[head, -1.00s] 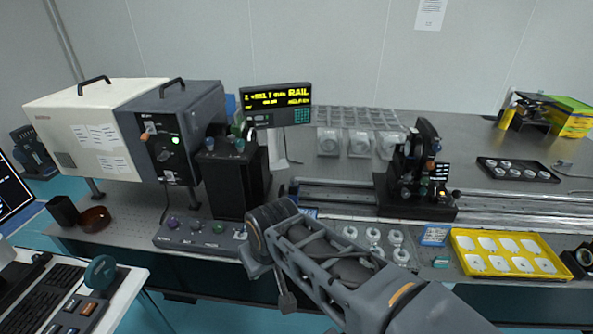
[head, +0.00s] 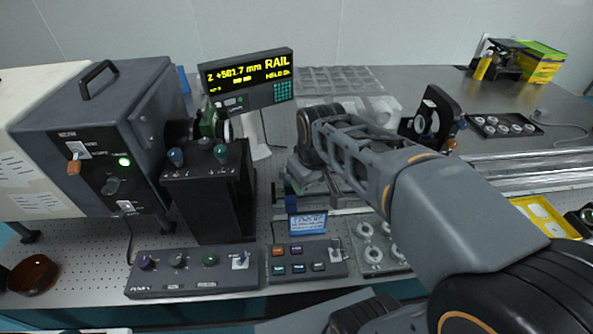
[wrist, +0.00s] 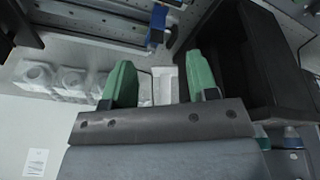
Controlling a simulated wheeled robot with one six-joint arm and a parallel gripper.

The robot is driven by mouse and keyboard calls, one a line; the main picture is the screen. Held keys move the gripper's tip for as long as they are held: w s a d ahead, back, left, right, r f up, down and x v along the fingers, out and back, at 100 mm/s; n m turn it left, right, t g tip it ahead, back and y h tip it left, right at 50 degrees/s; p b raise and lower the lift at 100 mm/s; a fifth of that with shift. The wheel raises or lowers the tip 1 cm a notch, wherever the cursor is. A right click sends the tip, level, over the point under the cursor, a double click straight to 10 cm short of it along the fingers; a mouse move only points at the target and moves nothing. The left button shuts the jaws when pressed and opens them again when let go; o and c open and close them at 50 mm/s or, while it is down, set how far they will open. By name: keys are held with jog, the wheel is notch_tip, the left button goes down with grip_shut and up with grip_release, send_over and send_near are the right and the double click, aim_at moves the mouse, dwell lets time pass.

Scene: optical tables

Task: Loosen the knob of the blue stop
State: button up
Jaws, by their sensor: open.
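The blue stop (head: 291,200) shows in the head view as a small dark blue piece at the near left end of the rail, partly behind my arm. In the wrist view a blue piece (wrist: 157,24), which looks like the stop, stands at the top middle, with a small dark part at its lower end that may be the knob. My gripper (wrist: 162,86) is open, its two green fingers spread and apart from the blue piece, which lies beyond them. A pale upright part shows between the fingers; I cannot tell its distance. My arm hides the fingers in the head view.
A tall black box (head: 208,200) with knobs stands left of the rail and close beside the right finger in the wrist view. A rail display (head: 247,80) stands behind. Control boxes (head: 190,270) and a blue-framed sign (head: 307,223) sit in front.

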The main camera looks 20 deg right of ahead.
jog(key=w+n+g, duration=0.2)
jog(key=w+n, duration=0.3)
jog(key=w, duration=0.6)
jog(key=n, duration=0.5)
send_over(288, 177)
notch_tip(288, 177, down, 4)
jog(key=f, duration=0.1)
jog(key=shift+g, duration=0.4)
notch_tip(288, 177, down, 12)
jog(key=shift+w+f, duration=0.1)
jog(key=shift+f, duration=0.65)
jog(key=c, duration=0.9)
jog(key=shift+c, duration=0.2)
